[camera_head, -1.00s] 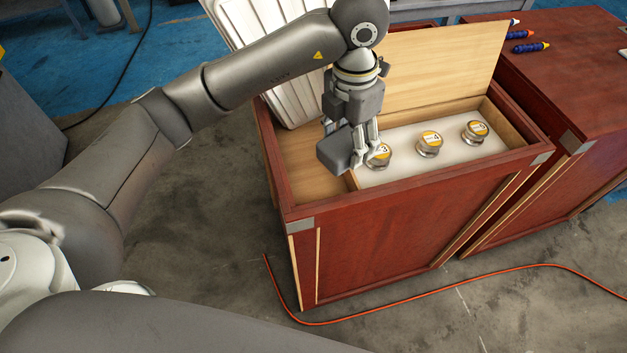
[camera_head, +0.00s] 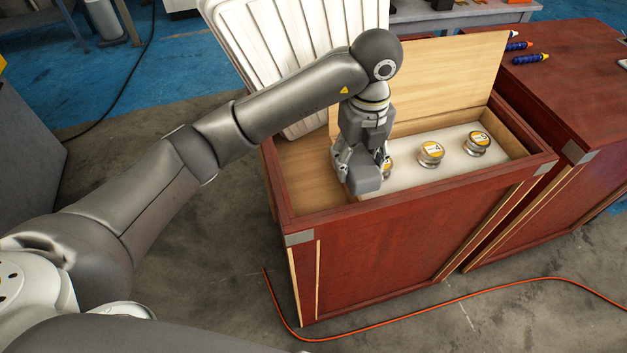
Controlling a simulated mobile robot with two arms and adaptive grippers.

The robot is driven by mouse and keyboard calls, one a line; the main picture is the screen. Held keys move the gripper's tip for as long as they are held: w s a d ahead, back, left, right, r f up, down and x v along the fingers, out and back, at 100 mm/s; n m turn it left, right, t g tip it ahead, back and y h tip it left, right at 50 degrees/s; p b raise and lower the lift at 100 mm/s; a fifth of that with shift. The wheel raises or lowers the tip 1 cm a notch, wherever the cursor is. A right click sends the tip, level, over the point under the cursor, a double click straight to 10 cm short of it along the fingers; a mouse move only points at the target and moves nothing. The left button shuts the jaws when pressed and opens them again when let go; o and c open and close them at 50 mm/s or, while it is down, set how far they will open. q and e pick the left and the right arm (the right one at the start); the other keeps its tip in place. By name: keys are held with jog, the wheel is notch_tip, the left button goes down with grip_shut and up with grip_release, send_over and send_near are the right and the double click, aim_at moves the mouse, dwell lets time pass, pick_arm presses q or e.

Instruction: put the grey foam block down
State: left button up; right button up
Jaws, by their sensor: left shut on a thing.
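The grey foam block (camera_head: 366,180) is a dark grey block at the lower end of my left gripper (camera_head: 362,160). The gripper points down over the near left part of the open red-brown crate (camera_head: 420,195) and is shut on the block. The block is beside the left end of the white insert and close to the near wall. I cannot tell whether it touches anything below. The fingers partly hide the block and the leftmost round canister (camera_head: 387,168). My right gripper is not in view.
Two more numbered canisters (camera_head: 430,154) (camera_head: 476,143) stand on the white insert (camera_head: 453,168). A bare wooden section (camera_head: 305,170) is on the left. A wooden panel (camera_head: 450,75) rises behind. A white ribbed lid (camera_head: 270,50) leans at the back left. An orange cable (camera_head: 480,290) lies on the floor.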

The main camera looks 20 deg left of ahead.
pick_arm(q)
jog(key=a+f, duration=0.2)
jog(key=a, duration=0.3)
jog(key=p, duration=0.1)
send_near(313, 191)
jog(key=shift+d+f, duration=0.5)
jog(key=shift+d, duration=0.2)
jog(key=shift+a+f, duration=0.55)
jog(key=shift+f, duration=0.15)
notch_tip(313, 191, down, 3)
jog(key=shift+a+f+p, duration=0.1)
jog(key=shift+a+p, duration=0.05)
jog(key=shift+p, duration=0.4)
jog(key=shift+f, duration=0.1)
jog(key=shift+f, duration=0.15)
jog(key=o, duration=0.8)
jog(key=shift+o, duration=0.2)
